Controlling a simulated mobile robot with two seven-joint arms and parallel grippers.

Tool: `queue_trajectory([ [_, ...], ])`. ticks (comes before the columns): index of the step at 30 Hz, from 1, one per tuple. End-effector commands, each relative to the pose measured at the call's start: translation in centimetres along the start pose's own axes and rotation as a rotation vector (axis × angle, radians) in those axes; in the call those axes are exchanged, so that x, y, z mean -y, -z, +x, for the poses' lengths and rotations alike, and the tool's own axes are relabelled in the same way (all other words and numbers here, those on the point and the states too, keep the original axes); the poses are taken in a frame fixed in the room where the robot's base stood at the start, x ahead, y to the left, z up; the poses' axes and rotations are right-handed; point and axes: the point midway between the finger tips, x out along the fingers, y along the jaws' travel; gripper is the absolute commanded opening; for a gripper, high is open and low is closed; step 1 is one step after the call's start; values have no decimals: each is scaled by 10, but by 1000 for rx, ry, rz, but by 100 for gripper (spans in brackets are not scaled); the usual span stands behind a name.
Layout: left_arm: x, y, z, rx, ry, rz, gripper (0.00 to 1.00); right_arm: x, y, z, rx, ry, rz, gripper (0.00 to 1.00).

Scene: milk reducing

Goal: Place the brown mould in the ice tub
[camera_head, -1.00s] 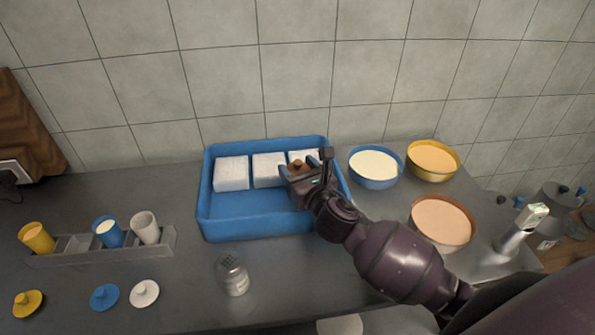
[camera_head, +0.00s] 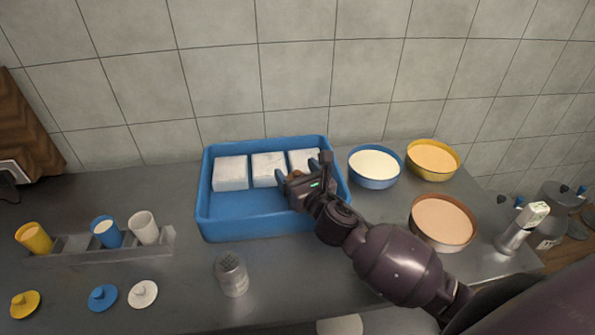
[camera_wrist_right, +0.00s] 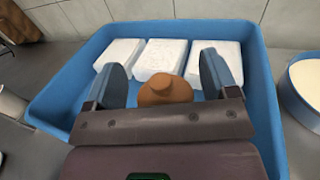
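The blue ice tub (camera_head: 250,224) stands against the tiled wall, with white ice blocks (camera_head: 230,173) along its back side. It also fills much of the right wrist view (camera_wrist_right: 60,100). My right gripper (camera_head: 297,170) is over the right part of the tub, in front of the rightmost block. Its fingers are spread, with small gaps beside the brown mould (camera_wrist_right: 165,90), which lies low between them. In the head view only a small part of the mould (camera_head: 295,174) shows behind the gripper; its underside is hidden. My left gripper is not in view.
Blue, yellow and brown bowls (camera_head: 375,180) stand right of the tub. A metal shaker (camera_head: 231,275) is in front of it. A rack with cups (camera_head: 90,252) and several loose lids (camera_head: 103,298) are at the left. The counter between rack and shaker is clear.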

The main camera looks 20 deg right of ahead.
Motion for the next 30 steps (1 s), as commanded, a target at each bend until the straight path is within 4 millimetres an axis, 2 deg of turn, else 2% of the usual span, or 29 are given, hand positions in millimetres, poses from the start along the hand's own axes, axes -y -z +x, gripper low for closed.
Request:
queue_trajectory([
  [9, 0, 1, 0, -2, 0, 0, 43, 0, 0, 0, -1, 0, 0, 87],
  [15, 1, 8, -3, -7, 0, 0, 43, 0, -14, -3, 0, 0, 0, 87],
  [30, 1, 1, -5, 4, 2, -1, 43, 0, -11, -94, -2, 0, 1, 87],
])
